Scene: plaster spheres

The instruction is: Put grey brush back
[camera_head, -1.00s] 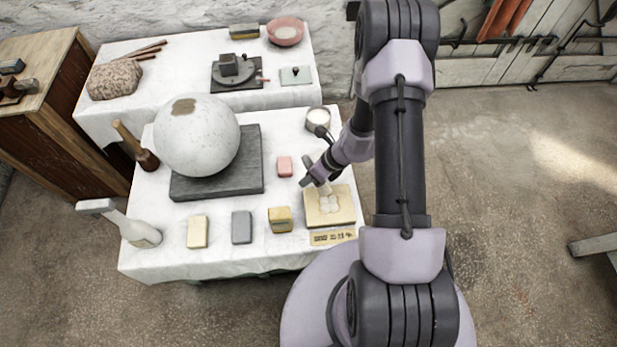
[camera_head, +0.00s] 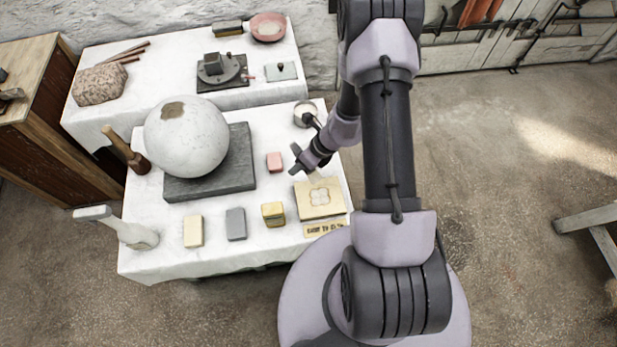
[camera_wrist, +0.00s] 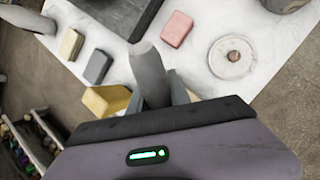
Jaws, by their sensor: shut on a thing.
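My gripper (camera_wrist: 165,92) is shut on the grey brush (camera_wrist: 148,75), whose rounded grey handle stands up between the fingers in the wrist view. In the head view my gripper (camera_head: 305,162) is over the right part of the front table, above the back edge of a cream board (camera_head: 300,205). A pale part of the brush (camera_head: 317,179) shows just below the gripper there. The board has a flower-shaped mark on it and a tan label plate (camera_head: 325,230) in front. The brush's lower end is hidden in the wrist view, and I cannot tell whether it touches anything.
A pink block (camera_head: 274,162) lies left of my gripper. Yellow (camera_head: 273,214), grey (camera_head: 236,224) and cream (camera_head: 193,231) blocks line the front. A plaster sphere (camera_head: 186,140) sits on a dark slab (camera_head: 240,170). The wrist view shows a round white disc (camera_wrist: 220,64) right of the pink block.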

